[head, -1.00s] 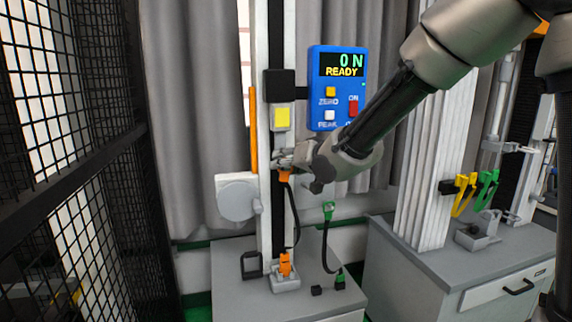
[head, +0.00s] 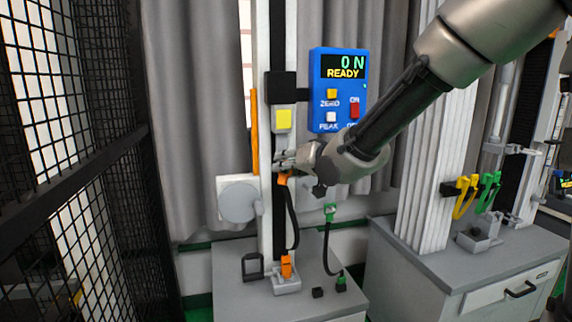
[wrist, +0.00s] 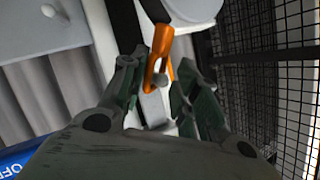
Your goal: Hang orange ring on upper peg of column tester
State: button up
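The column tester (head: 263,50) is a tall pale column with a dark centre strip. The orange ring (head: 283,180) is at mid-height of the column, just below my gripper (head: 284,162). A black cable hangs from it to an orange clip (head: 286,267) at the base. In the wrist view the ring (wrist: 153,72) is a narrow loop between my two fingers. The fingers stand apart, with a pale gap beside the ring. A small grey round peg end (wrist: 160,81) shows within the loop's outline. I cannot tell whether the ring rests on it.
A blue force display (head: 337,90) reading 0 N READY is right of the column, near my arm. A green ring (head: 330,211) on a cable stands lower right. A black mesh fence (head: 75,150) is at left. Yellow and green clips (head: 465,192) hang at right.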

jog(key=shift+s+d, duration=0.3)
jog(key=shift+s, duration=0.6)
jog(key=shift+s+d, duration=0.3)
jog(key=shift+s, duration=0.55)
